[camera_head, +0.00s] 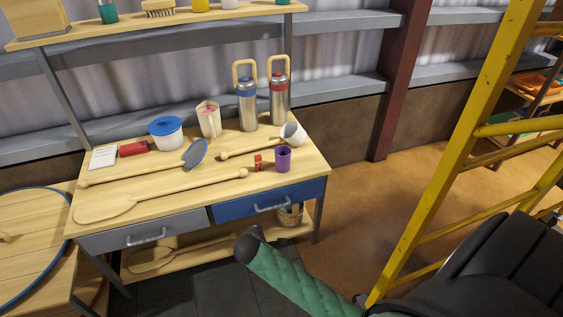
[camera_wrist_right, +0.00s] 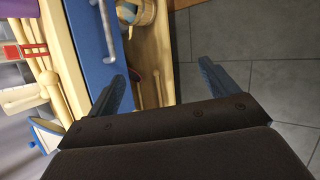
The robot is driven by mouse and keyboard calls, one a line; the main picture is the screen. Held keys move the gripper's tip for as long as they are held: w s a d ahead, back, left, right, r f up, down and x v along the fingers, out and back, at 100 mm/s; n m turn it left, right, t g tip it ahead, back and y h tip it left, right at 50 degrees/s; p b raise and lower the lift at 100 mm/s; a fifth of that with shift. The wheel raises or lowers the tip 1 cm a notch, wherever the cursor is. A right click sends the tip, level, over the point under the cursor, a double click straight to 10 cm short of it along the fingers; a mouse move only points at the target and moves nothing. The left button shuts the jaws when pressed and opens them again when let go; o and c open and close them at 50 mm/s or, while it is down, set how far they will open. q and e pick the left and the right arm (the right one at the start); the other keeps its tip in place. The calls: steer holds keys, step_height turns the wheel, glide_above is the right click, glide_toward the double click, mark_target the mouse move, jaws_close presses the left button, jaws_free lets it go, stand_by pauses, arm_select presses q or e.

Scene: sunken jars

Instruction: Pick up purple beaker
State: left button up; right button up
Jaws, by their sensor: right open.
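The purple beaker (camera_head: 283,158) stands upright on the wooden workbench (camera_head: 205,212), near its right front edge. Part of it also shows at the upper left corner of the right wrist view (camera_wrist_right: 14,17). My right gripper (camera_wrist_right: 163,80) is open with nothing between its fingers. It is in front of the bench, near the blue drawer (camera_head: 268,203), and lower than and apart from the beaker. Its fingers cannot be made out in the head view. My left gripper is not in view.
A small red item (camera_head: 258,162) stands just left of the beaker, and a white mug (camera_head: 293,133) is behind it. Long wooden paddles (camera_head: 160,193) lie to the left. Two steel flasks (camera_head: 279,98) stand behind. A yellow ladder frame (camera_head: 440,170) rises at the right.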

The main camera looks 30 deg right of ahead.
mark_target(279, 161)
steer(key=w+d+r+n+h, duration=0.2)
steer(key=w+d+r+n, duration=0.1)
steer(key=w+d, duration=0.3)
steer(key=w+d+r+n+t+h, duration=0.1)
steer(key=w+d+r+n+h, duration=0.1)
steer(key=w+d, duration=0.4)
steer(key=w+d+r+n+t+h, duration=0.1)
steer(key=w+d+r+n+h, duration=0.2)
steer(key=w, duration=0.7)
steer(key=shift+d+r+n, duration=0.25)
steer(key=shift+d+r, duration=0.4)
steer(key=shift+d, duration=0.25)
steer(key=shift+d+r+n, duration=0.25)
steer(key=shift+d+r, duration=0.35)
steer(key=shift+d, duration=0.25)
steer(key=shift+w+d, duration=0.2)
steer(key=shift+d, duration=0.05)
steer(key=shift+x, duration=1.15)
steer(key=x, duration=0.4)
steer(key=shift+f+p, duration=0.15)
steer(key=shift+p, duration=0.2)
steer(key=shift+w+d+f, duration=0.15)
steer(key=shift+w+d, duration=0.05)
steer(key=shift+d, duration=0.05)
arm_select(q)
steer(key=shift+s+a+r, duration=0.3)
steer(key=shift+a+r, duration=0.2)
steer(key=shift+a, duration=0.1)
